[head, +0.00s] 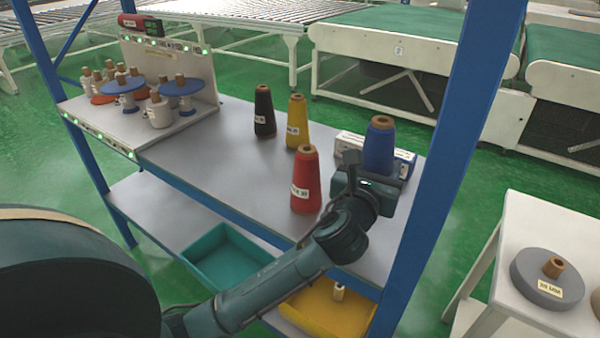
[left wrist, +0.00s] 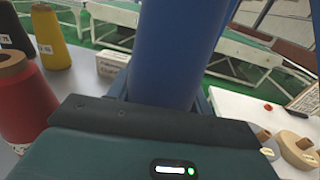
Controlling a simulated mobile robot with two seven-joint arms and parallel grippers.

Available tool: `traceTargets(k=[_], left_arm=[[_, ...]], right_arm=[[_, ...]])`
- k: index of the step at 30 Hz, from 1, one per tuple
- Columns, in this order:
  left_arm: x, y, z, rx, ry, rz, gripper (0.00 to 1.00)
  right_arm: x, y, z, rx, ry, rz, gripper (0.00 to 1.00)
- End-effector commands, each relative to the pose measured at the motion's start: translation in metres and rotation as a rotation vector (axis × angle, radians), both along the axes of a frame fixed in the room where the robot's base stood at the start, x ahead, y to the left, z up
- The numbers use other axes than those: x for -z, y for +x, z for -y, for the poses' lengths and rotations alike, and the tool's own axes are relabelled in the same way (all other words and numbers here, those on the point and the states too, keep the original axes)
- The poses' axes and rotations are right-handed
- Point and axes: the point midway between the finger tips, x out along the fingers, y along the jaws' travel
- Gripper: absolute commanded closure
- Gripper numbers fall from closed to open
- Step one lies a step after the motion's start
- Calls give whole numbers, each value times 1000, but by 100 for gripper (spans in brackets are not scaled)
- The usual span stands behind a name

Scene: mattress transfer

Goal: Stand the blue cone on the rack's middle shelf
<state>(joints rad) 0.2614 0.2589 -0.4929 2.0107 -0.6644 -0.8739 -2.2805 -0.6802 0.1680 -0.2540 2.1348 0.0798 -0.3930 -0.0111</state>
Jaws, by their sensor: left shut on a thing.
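The blue cone (head: 379,148) stands upright at the right end of the rack's grey shelf (head: 235,160) in the head view. My left gripper (head: 376,176) is shut on its lower part. In the left wrist view the blue cone (left wrist: 167,50) rises just beyond the gripper (left wrist: 160,112). The cone's base is hidden by the gripper, so I cannot tell whether it touches the shelf. A red cone (head: 306,182), a yellow cone (head: 297,123) and a black cone (head: 264,112) stand to its left on that shelf. My right gripper is not in view.
A white labelled box (head: 347,142) lies close behind the blue cone. A blue rack post (head: 455,120) stands close to its right. A spool stand (head: 170,75) fills the shelf's left end. Teal (head: 222,235) and yellow bins (head: 345,312) sit below. A white table (head: 530,225) stands right.

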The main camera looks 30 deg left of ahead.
Motion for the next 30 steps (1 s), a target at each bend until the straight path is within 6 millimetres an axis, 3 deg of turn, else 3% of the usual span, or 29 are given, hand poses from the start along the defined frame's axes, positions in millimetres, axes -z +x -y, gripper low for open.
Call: traceTargets(k=[5,15,20,27,30], left_arm=[[-10,18,8,0,16,-5,80],[43,20,9,-1,18,-12,80],[54,20,9,-1,18,-10,80],[86,20,9,-1,18,-11,80],[87,20,9,0,18,-9,80]], right_arm=[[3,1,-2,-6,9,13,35],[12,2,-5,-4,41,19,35],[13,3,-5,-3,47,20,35],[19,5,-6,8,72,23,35],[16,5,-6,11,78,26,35]])
